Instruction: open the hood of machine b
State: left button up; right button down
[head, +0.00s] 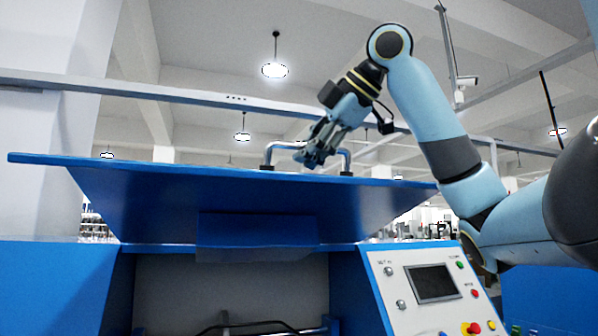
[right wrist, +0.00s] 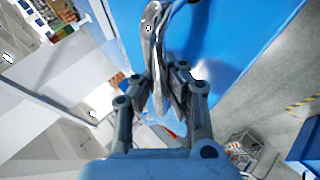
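Machine b's blue hood (head: 160,195) is raised, and I see its underside as a wide panel sloping above the machine's opening. A silver bar handle (head: 270,152) stands on the hood's upper edge. My right gripper (head: 312,157) is at the middle of this handle, reaching down to it from the upper right. In the right wrist view the handle (right wrist: 152,40) runs between the two fingers of my right gripper (right wrist: 158,88), which appear closed around it. The blue hood (right wrist: 225,35) lies beyond the handle there. My left gripper is not in view.
A control panel (head: 400,270) with a screen and coloured buttons is at the machine's front right, below my right arm. The opening (head: 230,290) under the hood is dark with a cable inside. A grey rail (head: 200,95) crosses behind the hood.

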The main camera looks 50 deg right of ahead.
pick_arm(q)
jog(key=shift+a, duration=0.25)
pick_arm(e)
jog(key=shift+w+r, duration=0.15)
jog(key=shift+r, duration=0.45)
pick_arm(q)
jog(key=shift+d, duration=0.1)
